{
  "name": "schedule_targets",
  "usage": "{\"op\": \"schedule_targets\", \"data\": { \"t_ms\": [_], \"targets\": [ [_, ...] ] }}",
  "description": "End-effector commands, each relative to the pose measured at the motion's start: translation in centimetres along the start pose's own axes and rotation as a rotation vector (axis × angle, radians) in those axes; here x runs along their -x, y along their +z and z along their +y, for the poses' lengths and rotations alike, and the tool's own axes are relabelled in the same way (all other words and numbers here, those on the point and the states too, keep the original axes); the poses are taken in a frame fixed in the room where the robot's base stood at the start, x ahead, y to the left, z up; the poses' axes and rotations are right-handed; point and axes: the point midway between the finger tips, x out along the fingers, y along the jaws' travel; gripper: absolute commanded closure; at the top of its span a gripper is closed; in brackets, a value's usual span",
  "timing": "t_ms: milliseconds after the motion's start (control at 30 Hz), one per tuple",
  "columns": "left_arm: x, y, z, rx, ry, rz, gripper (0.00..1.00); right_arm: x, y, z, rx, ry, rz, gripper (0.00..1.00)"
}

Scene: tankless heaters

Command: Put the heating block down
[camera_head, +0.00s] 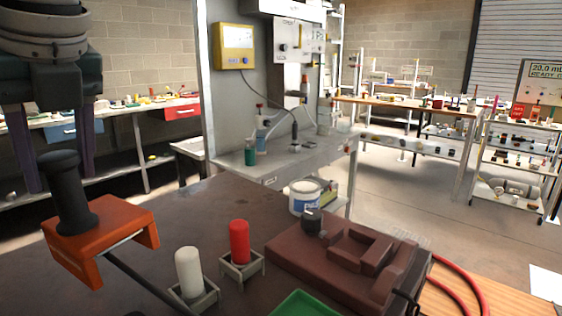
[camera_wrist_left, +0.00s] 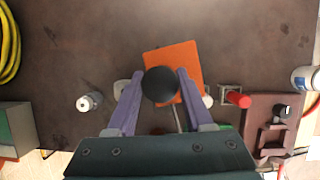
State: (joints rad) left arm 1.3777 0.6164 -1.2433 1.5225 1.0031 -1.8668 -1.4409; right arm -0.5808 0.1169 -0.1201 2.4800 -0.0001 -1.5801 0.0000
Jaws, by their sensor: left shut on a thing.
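The heating block (camera_head: 113,226) is an orange block with an upright black handle (camera_head: 68,187), at the left of the head view. A dark cable or rod runs from it toward the lower right. My left gripper (camera_head: 55,165) is shut on the black handle from above. In the left wrist view, the handle's round black top (camera_wrist_left: 160,84) sits between the purple fingers, over the orange block (camera_wrist_left: 185,60). I cannot tell whether the block touches the brown table (camera_head: 190,215) or hangs just above it. My right gripper is not in view.
A white cylinder (camera_head: 188,270) and a red cylinder (camera_head: 239,240) stand in small square holders right of the block. A maroon fixture (camera_head: 335,262) and a white tub (camera_head: 304,197) are farther right. A green tray (camera_head: 302,305) shows at the front. The table behind the block is clear.

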Motion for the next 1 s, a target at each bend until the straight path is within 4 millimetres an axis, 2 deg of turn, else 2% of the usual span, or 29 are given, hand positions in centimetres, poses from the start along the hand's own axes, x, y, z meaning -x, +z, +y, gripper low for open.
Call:
{"op": "schedule_targets", "data": {
  "t_ms": [33,300,600,800,1000],
  "targets": [
    [1.1,-0.3,-0.1,0.081,0.031,-0.003,1.00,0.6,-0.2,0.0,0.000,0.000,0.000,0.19],
    [3.9,-3.1,0.7,0.622,0.257,0.008,1.00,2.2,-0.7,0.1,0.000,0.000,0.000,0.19],
    [7.4,-5.3,2.2,1.247,0.516,0.025,1.00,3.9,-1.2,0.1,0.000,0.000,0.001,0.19],
    [9.5,-6.2,3.2,1.577,0.653,0.033,1.00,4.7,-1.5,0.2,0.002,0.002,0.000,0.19],
    [11.0,-6.7,3.9,1.810,0.751,0.038,1.00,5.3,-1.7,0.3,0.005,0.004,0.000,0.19]
  ]
}}
